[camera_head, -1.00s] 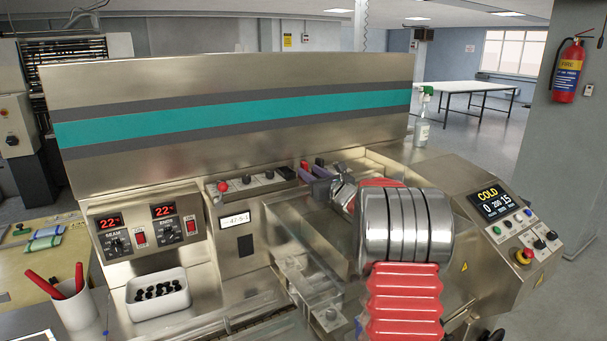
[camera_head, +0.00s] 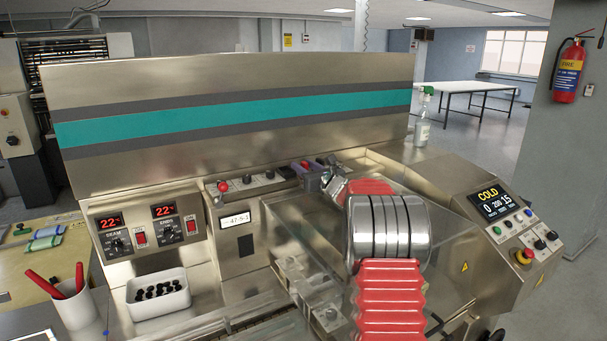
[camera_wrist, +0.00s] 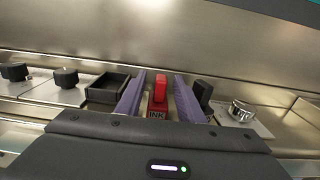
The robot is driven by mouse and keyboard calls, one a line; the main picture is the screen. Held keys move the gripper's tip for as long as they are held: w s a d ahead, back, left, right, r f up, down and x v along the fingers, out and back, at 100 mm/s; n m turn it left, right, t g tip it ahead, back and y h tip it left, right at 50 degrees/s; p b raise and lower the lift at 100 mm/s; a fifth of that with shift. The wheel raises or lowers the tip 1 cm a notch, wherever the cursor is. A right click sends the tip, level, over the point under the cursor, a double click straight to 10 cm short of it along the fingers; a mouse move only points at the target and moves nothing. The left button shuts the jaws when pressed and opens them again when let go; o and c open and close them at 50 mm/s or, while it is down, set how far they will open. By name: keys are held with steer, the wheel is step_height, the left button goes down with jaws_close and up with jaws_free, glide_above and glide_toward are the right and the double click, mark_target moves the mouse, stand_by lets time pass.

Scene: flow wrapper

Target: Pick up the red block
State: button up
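The red block (camera_wrist: 160,92) stands upright at the back of the machine deck, behind a small "INK" label, in the wrist view. In the head view, only its top (camera_head: 305,163) shows beyond my gripper. My gripper (camera_wrist: 159,78) is open, with one purple-grey finger on each side of the block in the wrist view. Gaps show between the block and both fingers. In the head view my gripper (camera_head: 312,176) is low over the deck, partly hidden by my wrist. How far the fingers reach down around the block is hard to tell.
A black block (camera_wrist: 203,92) stands just right of the right finger. An empty black tray (camera_wrist: 108,88) lies to the left, with black knobs (camera_wrist: 66,78) beyond it. A silver knob (camera_wrist: 240,110) is to the right. A steel back panel (camera_head: 230,140) rises close behind.

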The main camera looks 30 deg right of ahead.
jaws_close()
stand_by(0.5)
steer(key=shift+r, duration=0.1)
step_height(320, 180, up, 10)
steer(key=shift+f, duration=0.1)
stand_by(0.5)
stand_by(0.5)
